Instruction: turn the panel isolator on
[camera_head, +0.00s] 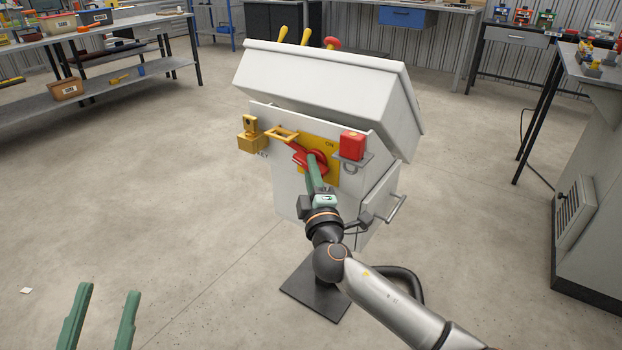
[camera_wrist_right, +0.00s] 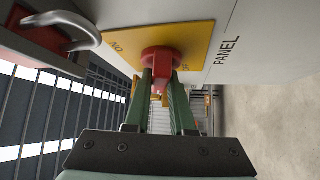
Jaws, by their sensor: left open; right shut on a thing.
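The panel isolator is a red rotary handle (camera_head: 317,160) on a yellow plate (camera_head: 332,171) on the front of a pale grey cabinet. In the head view the handle's lever slants up and left from its hub. In the right wrist view the red hub (camera_wrist_right: 161,60) stands out from the yellow plate (camera_wrist_right: 190,38), which carries ON and OFF marks. My right gripper (camera_head: 312,158) is shut on the red handle, one green finger on each side of it in the wrist view. My left gripper (camera_head: 100,290) is open and empty at the lower left, away from the cabinet.
A metal door handle (camera_head: 396,213) sticks out at the cabinet's right.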

